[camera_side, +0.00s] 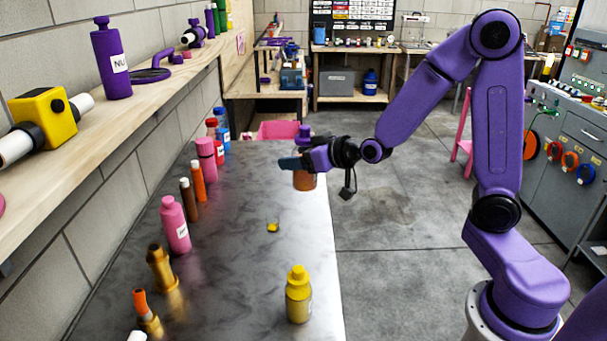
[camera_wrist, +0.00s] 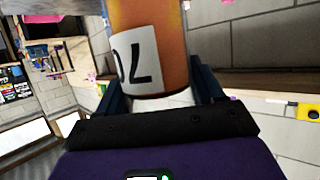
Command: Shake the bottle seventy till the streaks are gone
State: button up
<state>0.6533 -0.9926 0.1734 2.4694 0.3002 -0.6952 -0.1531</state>
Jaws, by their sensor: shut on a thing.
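Bottle seventy (camera_side: 305,181) is held in the air above the far end of the metal table, roughly upright, with a purple top and an orange-brown body. In the wrist view the bottle (camera_wrist: 150,30) shows orange with a white label that reads 70 turned around. My gripper (camera_side: 300,163) is shut around the bottle's middle. In the wrist view its dark blue fingers (camera_wrist: 155,95) sit on both sides of the bottle.
On the table (camera_side: 235,290) stand a yellow bottle (camera_side: 298,297), a pink bottle (camera_side: 175,224) and several others along the wall side. A small yellow piece (camera_side: 273,227) lies mid-table. A wooden shelf (camera_side: 150,95) runs along the left wall. The table's middle is mostly clear.

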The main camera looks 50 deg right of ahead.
aim_at(299, 143)
notch_tip(299, 143, up, 4)
jog(key=shift+f, duration=0.2)
notch_tip(299, 143, down, 6)
jog(key=shift+f, duration=0.25)
notch_tip(299, 143, up, 7)
jog(key=shift+f, duration=0.2)
notch_tip(299, 143, down, 6)
jog(key=shift+f, duration=0.25)
notch_tip(299, 143, up, 6)
jog(key=shift+r, duration=0.25)
notch_tip(299, 143, down, 6)
jog(key=shift+f, duration=0.25)
notch_tip(299, 143, up, 6)
jog(key=shift+r, duration=0.25)
notch_tip(299, 143, down, 6)
jog(key=shift+r, duration=0.1)
jog(key=shift+f, duration=0.4)
notch_tip(299, 143, up, 6)
jog(key=shift+r, duration=0.25)
jog(key=shift+f, duration=3.25)
jog(key=shift+r, duration=0.15)
